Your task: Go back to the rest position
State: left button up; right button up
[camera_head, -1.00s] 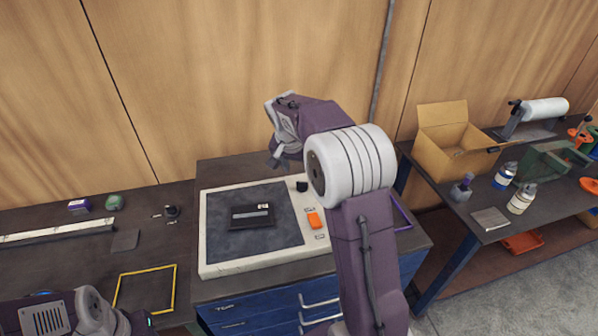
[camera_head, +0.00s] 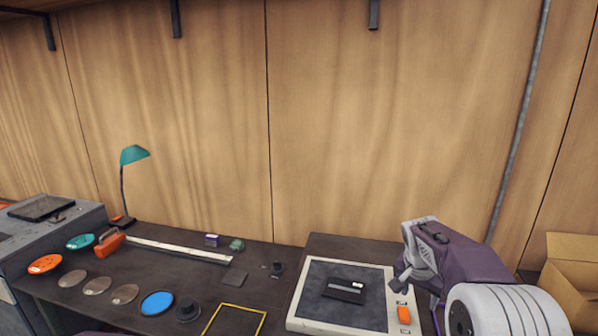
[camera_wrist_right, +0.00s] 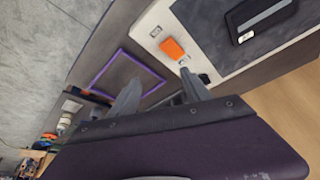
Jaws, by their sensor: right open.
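My right gripper (camera_head: 408,282) is over the right side of the white-framed panel with a dark top (camera_head: 298,318), its arm coming in from the lower right. In the right wrist view the two fingers (camera_wrist_right: 161,82) are spread with nothing between them. A flat black case (camera_head: 344,289) with a white label lies on the panel's dark surface, apart from the gripper. An orange switch (camera_head: 403,313) sits on the panel's right border, below the gripper in the head view. My left gripper is not in view.
A purple square outline (camera_wrist_right: 121,82) marks the bench beside the panel. A yellow outline (camera_head: 235,307), a blue disc (camera_head: 157,303), several other discs and a teal lamp (camera_head: 134,155) are at left. A cardboard box (camera_head: 570,290) stands at right.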

jog(key=s+a+f+n+g+y, duration=0.1)
jog(key=s+a+f+n, duration=0.3)
jog(key=s, duration=0.7)
jog(key=s+a+f+n+g+y, duration=0.1)
jog(key=s+a+f+n, duration=0.3)
jog(key=s+a+f, duration=0.4)
jog(key=s+y, duration=0.1)
jog(key=s, duration=0.3)
jog(key=shift+a+f+n, duration=0.2)
jog(key=shift+f+n, duration=0.1)
